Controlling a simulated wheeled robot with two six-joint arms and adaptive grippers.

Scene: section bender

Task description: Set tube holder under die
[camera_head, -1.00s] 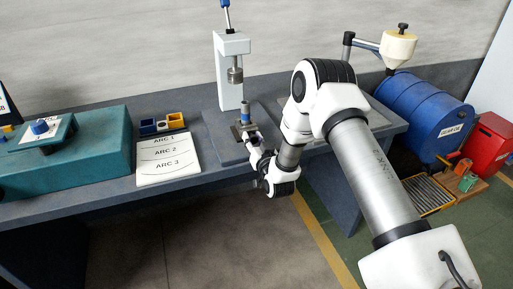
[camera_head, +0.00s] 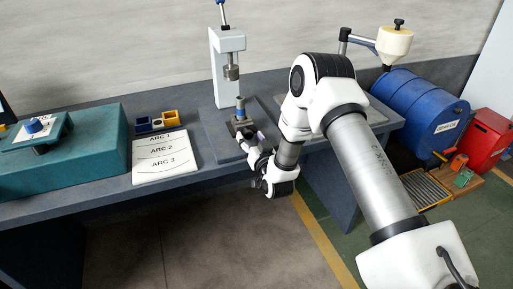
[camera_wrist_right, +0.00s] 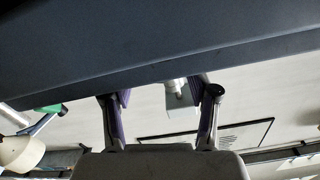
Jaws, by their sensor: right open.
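The tube holder (camera_head: 240,106), a grey upright cylinder with a blue-grey top on a dark block, stands on the press's base plate. The die (camera_head: 231,73) is a metal cylinder hanging from the white press head, above and slightly left of the holder, with a gap between them. My right gripper (camera_head: 250,139) is at the near side of the holder, open, with purple-lined fingers. In the right wrist view its two fingers (camera_wrist_right: 161,108) are apart with nothing held between them. The left gripper is not in view.
The white press column (camera_head: 225,90) stands behind the holder. A white arc sheet (camera_head: 160,165), a small blue and yellow tray (camera_head: 157,122) and a teal machine (camera_head: 75,155) are to the left. A dark surface (camera_wrist_right: 130,35) fills the upper wrist view.

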